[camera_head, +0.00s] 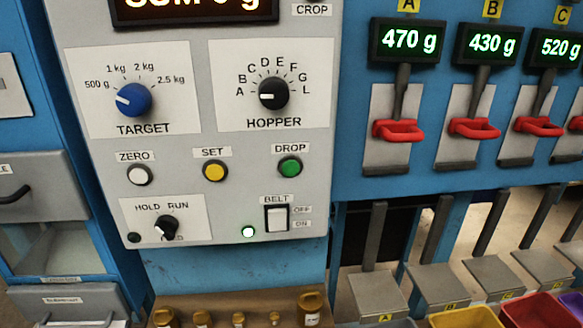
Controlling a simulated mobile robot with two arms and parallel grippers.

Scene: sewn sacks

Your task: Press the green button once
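The green button (290,167) is a round button under the label DROP, on the lower right of the grey control panel (230,140). Nothing touches it or covers it. To its left in the same row are the yellow button (215,171) under SET and the white button (139,174) under ZERO. Neither of my grippers shows in the head view.
Above the buttons are the blue TARGET knob (133,99) and the black HOPPER knob (273,93). Below are the HOLD/RUN switch (166,227), a lit lamp (248,232) and the BELT rocker (277,218). Red-handled levers (398,130) stand at right.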

